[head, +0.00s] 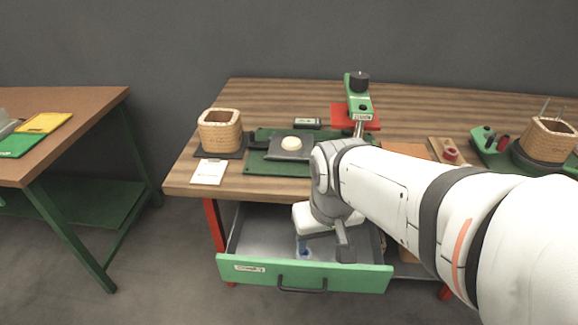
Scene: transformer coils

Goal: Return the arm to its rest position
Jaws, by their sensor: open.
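My white arm reaches in from the right edge over the table. Its wrist bends down in front of the table. My gripper (323,244) points down over the open green-fronted drawer (305,275). It is open, and I see nothing held in it. My wrist and gripper hide part of the drawer's inside, so I cannot tell whether the fingers touch anything there.
Another coil (548,138) stands right. A second table (75,105) is left, across a gap.

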